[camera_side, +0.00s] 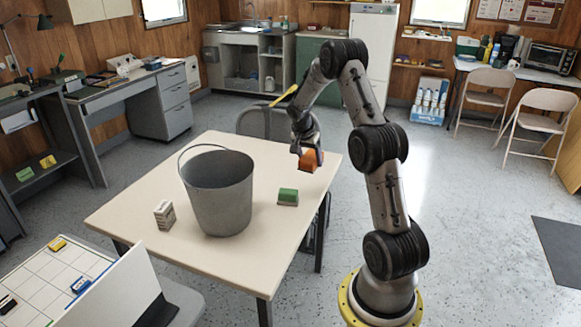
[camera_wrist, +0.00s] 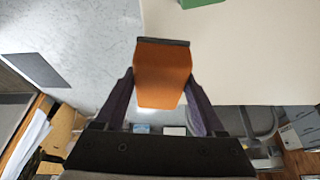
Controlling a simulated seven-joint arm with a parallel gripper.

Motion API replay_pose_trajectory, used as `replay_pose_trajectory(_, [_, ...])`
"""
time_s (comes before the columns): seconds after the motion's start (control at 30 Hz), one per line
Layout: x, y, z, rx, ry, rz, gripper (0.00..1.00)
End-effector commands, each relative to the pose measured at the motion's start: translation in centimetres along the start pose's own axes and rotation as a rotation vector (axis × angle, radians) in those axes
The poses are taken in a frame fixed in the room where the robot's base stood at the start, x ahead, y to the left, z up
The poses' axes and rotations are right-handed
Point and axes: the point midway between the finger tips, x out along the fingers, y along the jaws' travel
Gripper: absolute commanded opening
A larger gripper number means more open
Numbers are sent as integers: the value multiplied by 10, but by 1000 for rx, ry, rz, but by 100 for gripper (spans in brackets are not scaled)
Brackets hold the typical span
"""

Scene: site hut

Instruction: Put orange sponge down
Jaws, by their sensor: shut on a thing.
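My gripper (camera_side: 309,152) is shut on the orange sponge (camera_side: 311,160) and holds it above the far right part of the cream table (camera_side: 137,212). In the wrist view the orange sponge (camera_wrist: 163,78) sits between the two fingers of my gripper (camera_wrist: 163,95), with a dark strip along its far end. A gap between the sponge and the table top shows in the side view, though its exact height is hard to tell. A green sponge (camera_side: 288,197) lies on the table, nearer the camera and to the left of the held sponge. Its edge shows in the wrist view (camera_wrist: 200,2).
A large grey metal bucket (camera_side: 220,200) stands on the table left of the green sponge. A grey chair (camera_side: 266,121) is behind the table. The table's right edge is close under my gripper.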

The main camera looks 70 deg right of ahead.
Motion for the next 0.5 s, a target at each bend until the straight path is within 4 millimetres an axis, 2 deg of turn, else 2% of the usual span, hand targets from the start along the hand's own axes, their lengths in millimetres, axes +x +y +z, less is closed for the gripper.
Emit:
replay_pose_trajectory(0.17, [0, -6, 7, -175, -1, -73, 19])
replay_pose_trajectory(0.5, [-10, -39, 37, -580, 0, -244, 19])
